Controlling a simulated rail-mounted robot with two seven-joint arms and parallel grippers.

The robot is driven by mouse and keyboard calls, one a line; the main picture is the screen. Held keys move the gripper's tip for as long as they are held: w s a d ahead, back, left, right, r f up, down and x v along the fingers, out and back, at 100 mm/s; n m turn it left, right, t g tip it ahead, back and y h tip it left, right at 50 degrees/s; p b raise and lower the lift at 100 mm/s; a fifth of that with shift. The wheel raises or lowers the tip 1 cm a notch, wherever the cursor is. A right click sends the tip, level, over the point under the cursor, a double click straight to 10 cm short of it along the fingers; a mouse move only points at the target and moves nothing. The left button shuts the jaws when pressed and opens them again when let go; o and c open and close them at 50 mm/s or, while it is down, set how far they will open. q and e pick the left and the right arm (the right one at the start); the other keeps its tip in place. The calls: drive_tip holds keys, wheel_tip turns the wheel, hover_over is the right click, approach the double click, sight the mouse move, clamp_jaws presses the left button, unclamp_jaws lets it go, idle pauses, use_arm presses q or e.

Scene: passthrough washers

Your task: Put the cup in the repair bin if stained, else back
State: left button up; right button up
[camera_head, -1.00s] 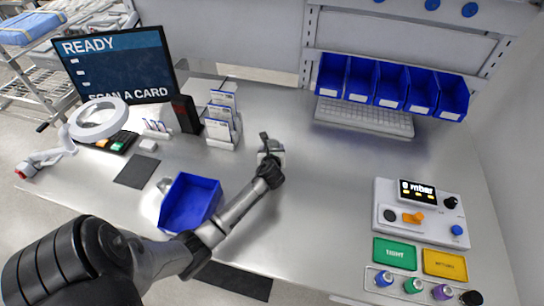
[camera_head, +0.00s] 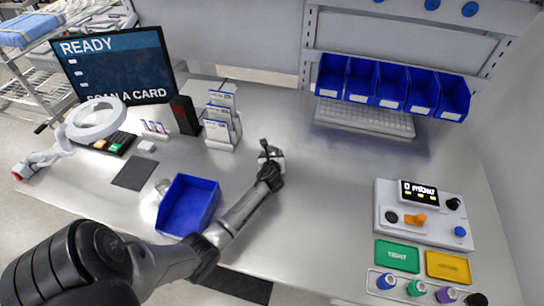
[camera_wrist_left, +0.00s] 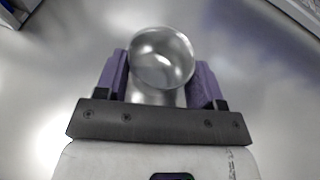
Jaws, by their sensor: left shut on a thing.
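My left gripper (camera_head: 268,150) is over the middle of the steel bench. In the left wrist view, its purple-padded fingers (camera_wrist_left: 162,80) are shut on a shiny metal cup (camera_wrist_left: 162,58), one on each side. I see the cup's round end; light and dark patches show on it, and I cannot tell stain from reflection. In the head view the gripper mostly hides the cup. An open blue bin (camera_head: 188,207) stands left of my left forearm; I see no label marking it as the repair bin. My right gripper is not in view.
A card rack (camera_head: 222,118) stands behind left of the gripper. A panel with a display (camera_head: 420,195), green card (camera_head: 397,256) and yellow card (camera_head: 449,267) lie at right. Several blue bins (camera_head: 390,85) hang above a keyboard (camera_head: 364,118). The bench's right centre is clear.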

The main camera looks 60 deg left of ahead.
use_arm(q)
drive_tip(key=shift+f, duration=0.15)
drive_tip(key=o, duration=0.9)
